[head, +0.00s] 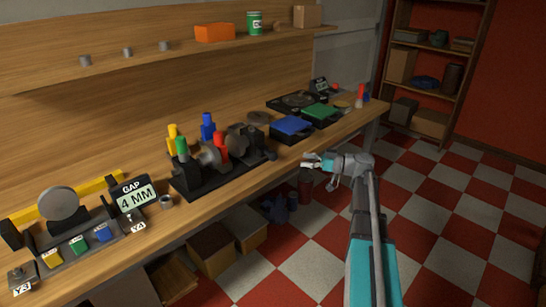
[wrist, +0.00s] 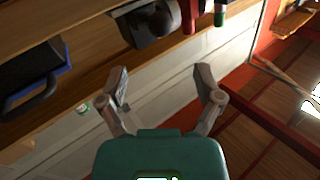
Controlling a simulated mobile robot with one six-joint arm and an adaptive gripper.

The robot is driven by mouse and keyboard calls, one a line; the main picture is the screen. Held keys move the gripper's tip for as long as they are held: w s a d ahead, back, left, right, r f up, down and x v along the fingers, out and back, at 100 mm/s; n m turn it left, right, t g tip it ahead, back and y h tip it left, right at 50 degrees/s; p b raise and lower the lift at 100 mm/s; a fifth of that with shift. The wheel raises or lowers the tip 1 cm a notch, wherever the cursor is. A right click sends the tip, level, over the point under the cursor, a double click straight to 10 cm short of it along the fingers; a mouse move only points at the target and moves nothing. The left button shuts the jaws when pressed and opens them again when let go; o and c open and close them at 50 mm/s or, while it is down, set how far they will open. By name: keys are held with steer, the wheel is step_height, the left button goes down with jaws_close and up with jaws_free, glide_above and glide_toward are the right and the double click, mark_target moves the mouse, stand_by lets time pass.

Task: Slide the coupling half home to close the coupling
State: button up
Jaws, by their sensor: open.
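A black-based rig (head: 215,180) stands mid-bench, with grey round parts (head: 210,157) in its middle and a dark housing (head: 246,140) at its right. Yellow, green, blue and red upright pieces stand on it. These round parts may be the coupling; I cannot tell which is the sliding half or whether a gap remains between them. My gripper (head: 311,161) is in front of the bench's edge, to the right of the rig and apart from it. In the wrist view my gripper (wrist: 163,90) has its fingers spread, with nothing between them.
A sign (head: 136,196) reading "GAP 4 MM" stands left of the rig, beside a fixture with a grey disc (head: 60,203) and coloured blocks. Blue (head: 291,127) and green (head: 320,112) cases lie to the right. A shelf (head: 150,52) runs above. The checkered floor is open at right.

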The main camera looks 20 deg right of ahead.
mark_target(273, 156)
steer(key=x, duration=1.1)
steer(key=shift+a, duration=0.15)
